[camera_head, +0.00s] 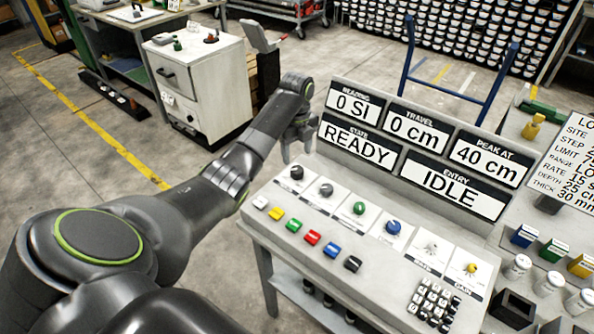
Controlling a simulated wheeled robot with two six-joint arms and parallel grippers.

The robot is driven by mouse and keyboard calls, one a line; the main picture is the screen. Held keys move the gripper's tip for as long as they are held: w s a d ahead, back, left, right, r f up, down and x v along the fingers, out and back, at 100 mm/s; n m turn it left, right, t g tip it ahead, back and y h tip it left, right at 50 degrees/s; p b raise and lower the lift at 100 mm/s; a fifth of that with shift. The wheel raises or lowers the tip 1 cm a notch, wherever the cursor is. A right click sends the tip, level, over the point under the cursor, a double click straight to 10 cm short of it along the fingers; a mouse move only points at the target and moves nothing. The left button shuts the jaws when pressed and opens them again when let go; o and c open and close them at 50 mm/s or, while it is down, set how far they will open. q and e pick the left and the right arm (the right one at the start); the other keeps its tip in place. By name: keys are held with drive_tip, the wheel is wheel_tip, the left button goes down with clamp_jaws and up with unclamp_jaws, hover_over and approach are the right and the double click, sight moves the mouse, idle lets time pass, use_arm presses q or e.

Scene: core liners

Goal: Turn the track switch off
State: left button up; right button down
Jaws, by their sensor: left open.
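The control console (330,240) stands in front of me with a sloped panel. Its upper row has a black knob (297,172), a grey knob (326,190), a green knob (359,208), a blue knob (393,227), a small white control (431,247) and a yellow control (471,268). Below them is a row of coloured switches, from white to black, including a red switch (312,237). Labels under the controls are too small to read, so I cannot tell which is the track switch. My left gripper (299,150) is open and empty, near the console's far left corner, beyond the black knob.
The display board (420,145) rises behind the panel, reading READY and IDLE. A keypad (433,303) sits at the panel's lower right. Coloured blocks and white jars (518,266) stand to the right. A white cabinet (200,85) stands at the back left, with open floor before it.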

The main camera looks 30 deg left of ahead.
sight(297, 169)
use_arm(q)
wheel_tip(297, 169, down, 6)
drive_tip(key=shift+r, duration=0.15)
drive_tip(key=shift+f, duration=0.5)
use_arm(e)
drive_tip(key=shift+s+a+r, duration=0.25)
drive_tip(key=shift+s+r, duration=0.1)
drive_tip(key=shift+s, duration=0.1)
use_arm(q)
drive_tip(key=c, duration=1)
drive_tip(key=shift+r+p, duration=0.1)
drive_tip(key=shift+p, duration=0.25)
use_arm(e)
drive_tip(key=shift+r, duration=0.15)
